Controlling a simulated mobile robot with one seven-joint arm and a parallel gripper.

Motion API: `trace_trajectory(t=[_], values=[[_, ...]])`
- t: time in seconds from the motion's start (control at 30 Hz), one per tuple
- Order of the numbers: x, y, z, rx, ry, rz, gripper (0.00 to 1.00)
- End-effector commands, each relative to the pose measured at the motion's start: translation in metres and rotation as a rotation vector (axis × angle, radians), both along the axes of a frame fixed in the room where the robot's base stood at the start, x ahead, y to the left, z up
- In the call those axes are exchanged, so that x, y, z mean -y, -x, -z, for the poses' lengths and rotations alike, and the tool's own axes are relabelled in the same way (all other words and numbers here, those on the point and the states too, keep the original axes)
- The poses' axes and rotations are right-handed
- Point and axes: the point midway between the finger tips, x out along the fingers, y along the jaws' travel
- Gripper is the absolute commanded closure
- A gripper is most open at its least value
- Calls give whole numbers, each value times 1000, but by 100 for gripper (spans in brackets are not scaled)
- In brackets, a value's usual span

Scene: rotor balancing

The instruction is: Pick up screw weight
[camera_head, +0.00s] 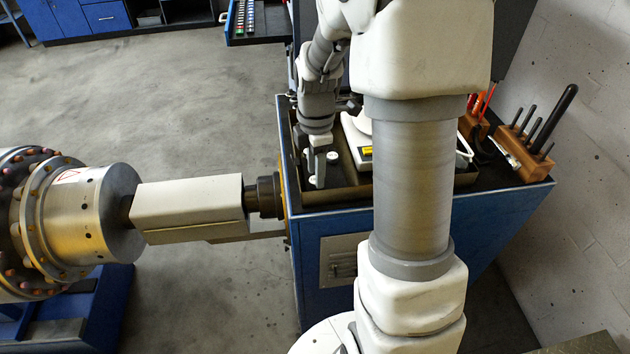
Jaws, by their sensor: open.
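My gripper (318,168) points down over the left part of a dark tray (350,194) on top of the blue cabinet. Its jaws are open. Small pale round pieces, which look like screw weights, are beside the fingers: one pale piece (333,158) just to the right, and another (313,182) at the fingertips. They are too small to make out in detail. I cannot tell whether the fingers touch either one or stand around it. My arm hides much of the tray's right part.
A white scale (361,153) stands in the tray, right of my gripper. Wooden blocks with tools (530,158) stand at the cabinet's right end. Open floor lies behind.

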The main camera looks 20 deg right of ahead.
Motion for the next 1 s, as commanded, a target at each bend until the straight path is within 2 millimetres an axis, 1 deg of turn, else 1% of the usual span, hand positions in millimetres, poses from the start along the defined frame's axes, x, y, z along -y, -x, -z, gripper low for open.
trace_trajectory(t=[0.03, 0.13, 0.37, 0.47, 0.5, 0.63, 0.67, 1.0], values=[[0, 0, 7, -2, 0, 0, 51], [0, 0, 14, 0, 0, 1, 51], [0, 0, 16, 1, 0, 1, 51], [0, 0, 16, 1, 0, 1, 67], [0, 0, 16, 1, 0, 1, 74], [0, 0, 15, 1, 0, 1, 98], [0, 0, 15, 1, 0, 1, 100], [0, 0, 15, 2, 0, 1, 100]])
